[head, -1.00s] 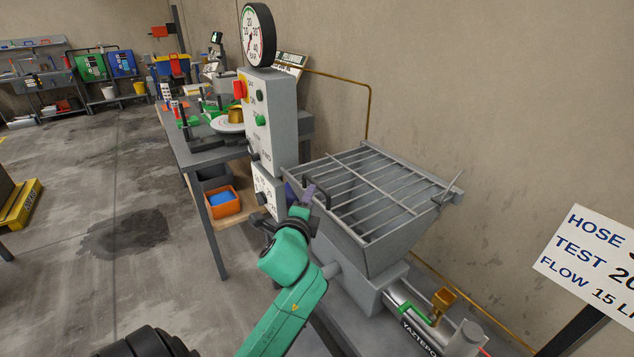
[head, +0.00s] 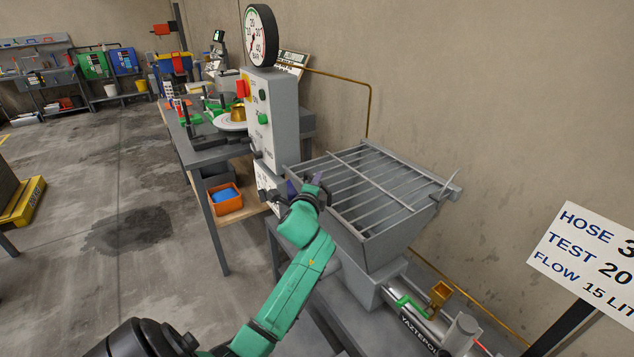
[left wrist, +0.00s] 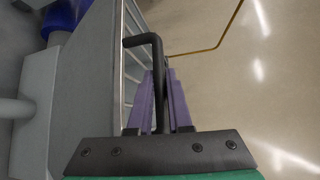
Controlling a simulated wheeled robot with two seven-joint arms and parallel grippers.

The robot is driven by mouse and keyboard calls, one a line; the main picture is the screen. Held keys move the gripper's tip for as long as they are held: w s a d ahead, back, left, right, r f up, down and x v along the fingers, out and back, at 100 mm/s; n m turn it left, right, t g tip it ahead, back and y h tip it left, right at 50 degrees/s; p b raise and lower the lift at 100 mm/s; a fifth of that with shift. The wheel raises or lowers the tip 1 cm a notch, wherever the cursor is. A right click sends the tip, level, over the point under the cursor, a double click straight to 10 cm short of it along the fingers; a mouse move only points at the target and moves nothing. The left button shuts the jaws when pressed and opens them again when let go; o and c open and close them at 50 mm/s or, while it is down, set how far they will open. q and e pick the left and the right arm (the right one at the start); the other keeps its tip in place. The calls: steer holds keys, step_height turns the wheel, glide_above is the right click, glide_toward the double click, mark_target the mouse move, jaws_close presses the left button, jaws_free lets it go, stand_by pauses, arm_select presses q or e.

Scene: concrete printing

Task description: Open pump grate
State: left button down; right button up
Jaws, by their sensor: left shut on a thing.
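The pump grate (head: 372,180) is a grid of grey bars lying over the top of the grey hopper (head: 375,240). In the head view it looks closed across the hopper opening. A black bar handle (left wrist: 145,40) rises at the grate's near edge in the left wrist view. My left gripper (head: 318,180) is at the hopper's near left corner, with its purple fingers (left wrist: 160,100) shut on the handle. In the head view the gripper hides most of the handle. My right gripper is not in view.
A grey control box (head: 270,115) with a pressure gauge (head: 261,35) stands just left of the hopper. A workbench (head: 215,150) is behind it. A white sign (head: 590,262) stands at the right. The wall is close behind the hopper.

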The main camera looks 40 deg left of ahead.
arm_select(q)
steer(key=shift+r, duration=0.1)
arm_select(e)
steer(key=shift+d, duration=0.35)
arm_select(q)
steer(key=shift+r, duration=0.1)
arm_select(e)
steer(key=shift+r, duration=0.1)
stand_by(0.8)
